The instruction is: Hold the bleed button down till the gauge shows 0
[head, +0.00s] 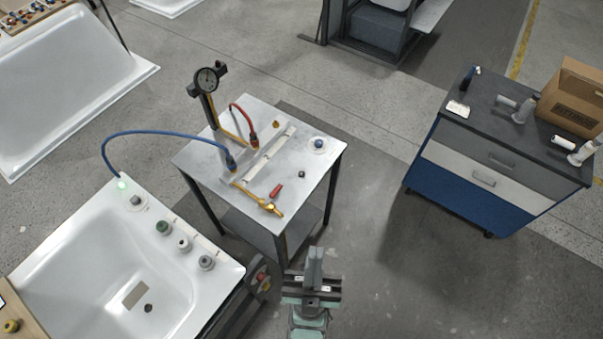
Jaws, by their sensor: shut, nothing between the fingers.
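The gauge (207,79) is a round dark dial on a post at the back left of the small metal table (325,160). Its needle is too small to read. I cannot tell for sure which part is the bleed button. A round white base with a blue top (318,143) sits near the table's right corner, and a small dark knob (302,174) lies nearer the front. A brass fitting (258,199) and a red piece (276,190) are at the table's front. My gripper (315,254) is shut and empty, in front of the table and apart from these parts.
A blue hose (165,132) arches from the white bathtub (85,245) to the table. A red hose (243,112) is on the table. A blue cabinet (480,160) with a box (575,97) stands right. The floor between table and cabinet is clear.

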